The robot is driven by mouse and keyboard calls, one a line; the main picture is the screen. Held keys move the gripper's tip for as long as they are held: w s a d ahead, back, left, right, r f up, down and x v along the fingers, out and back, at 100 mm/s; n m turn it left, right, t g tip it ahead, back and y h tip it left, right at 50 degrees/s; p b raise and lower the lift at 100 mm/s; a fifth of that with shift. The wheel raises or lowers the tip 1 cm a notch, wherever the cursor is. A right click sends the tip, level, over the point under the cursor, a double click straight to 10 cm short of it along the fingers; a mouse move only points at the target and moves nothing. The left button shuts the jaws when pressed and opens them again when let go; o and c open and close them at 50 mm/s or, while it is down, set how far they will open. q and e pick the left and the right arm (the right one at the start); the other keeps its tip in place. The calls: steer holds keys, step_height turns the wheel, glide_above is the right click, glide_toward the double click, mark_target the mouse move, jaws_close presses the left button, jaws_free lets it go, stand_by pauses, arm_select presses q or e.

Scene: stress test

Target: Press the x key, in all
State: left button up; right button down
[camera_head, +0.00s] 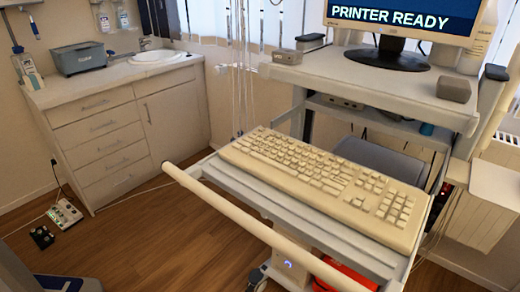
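A beige keyboard (325,211) lies on the pull-out tray (290,207) of a computer cart, angled from upper left to lower right, with its number pad at the lower right end. The x key belongs to the block of letter keys (290,160); the key legends are too small to read, so I cannot single it out. No key looks visibly pressed. The monitor (400,17) above shows "PRINTER READY" in white on dark blue; its top is cut off. Neither of my grippers can be made out in this view.
A pale bar (255,226) runs along the tray's front edge. A cart shelf (380,80) above and behind the keyboard carries the monitor and small boxes. A counter with drawers (110,150) and a sink stands at left. Wooden floor (150,245) lies open between, with small devices and cables at left.

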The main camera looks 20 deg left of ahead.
arm_select(q)
jaws_close()
stand_by(1.5)
